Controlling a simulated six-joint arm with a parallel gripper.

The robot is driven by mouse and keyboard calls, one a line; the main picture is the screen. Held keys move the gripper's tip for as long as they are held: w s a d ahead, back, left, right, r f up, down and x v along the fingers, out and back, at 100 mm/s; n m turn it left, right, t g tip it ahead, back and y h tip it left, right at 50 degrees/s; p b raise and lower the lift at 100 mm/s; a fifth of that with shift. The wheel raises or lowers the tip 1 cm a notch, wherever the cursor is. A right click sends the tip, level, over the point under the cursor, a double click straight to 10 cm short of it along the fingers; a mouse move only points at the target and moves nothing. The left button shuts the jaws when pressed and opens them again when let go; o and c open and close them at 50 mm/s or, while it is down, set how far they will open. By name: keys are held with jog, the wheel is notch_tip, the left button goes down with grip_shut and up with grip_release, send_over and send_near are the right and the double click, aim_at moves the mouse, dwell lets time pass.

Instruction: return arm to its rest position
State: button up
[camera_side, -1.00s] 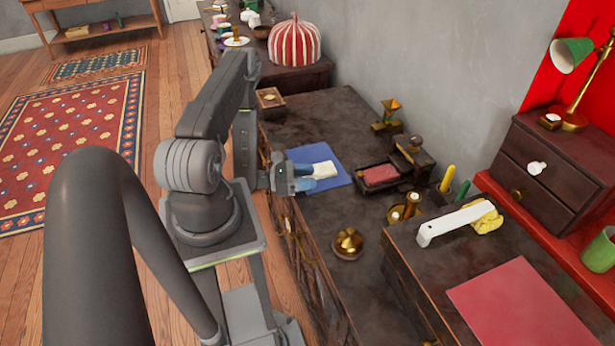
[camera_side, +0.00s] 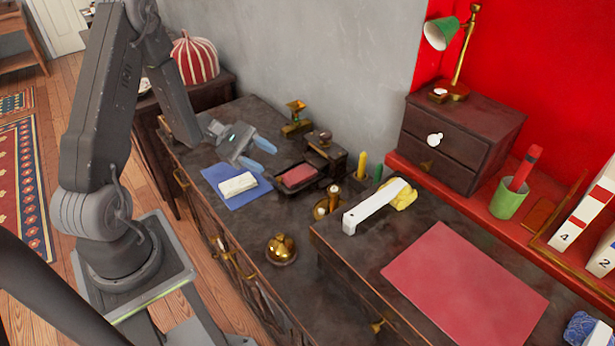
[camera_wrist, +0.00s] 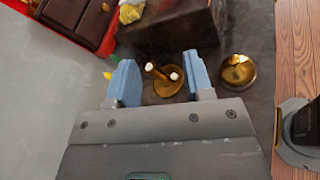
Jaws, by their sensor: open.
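My gripper (camera_side: 259,155) is open and empty, with blue fingertips, raised above the dark desk (camera_side: 225,285) near the back in the side view. A cream block (camera_side: 238,184) lies on a blue sheet (camera_side: 222,199) below and to the left of it. In the wrist view, the blue fingertips of my gripper (camera_wrist: 160,84) stand wide apart. Beyond them is a round brass tray (camera_wrist: 163,90) with two upright pieces, and nothing is held.
A dark box with a red pad (camera_side: 299,175) stands right of my gripper. A brass dome (camera_side: 281,248) sits near the desk's front, also in the wrist view (camera_wrist: 238,72). A red-and-white striped dome (camera_side: 195,58) stands behind the arm. A raised surface holds a red sheet (camera_side: 462,285).

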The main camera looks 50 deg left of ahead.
jog(key=s+d+r+m+y, duration=0.6)
jog(key=r+m+y, duration=0.1)
jog(key=r+m, duration=0.2)
jog(key=s+d+r+m+y, duration=0.6)
jog(key=s+r+m+y, duration=0.1)
jog(key=r+m, duration=0.2)
jog(key=shift+s+d+r+g, duration=0.15)
jog(key=shift+s+r+g, duration=0.15)
jog(key=shift+r+g, duration=0.15)
dwell(0.8)
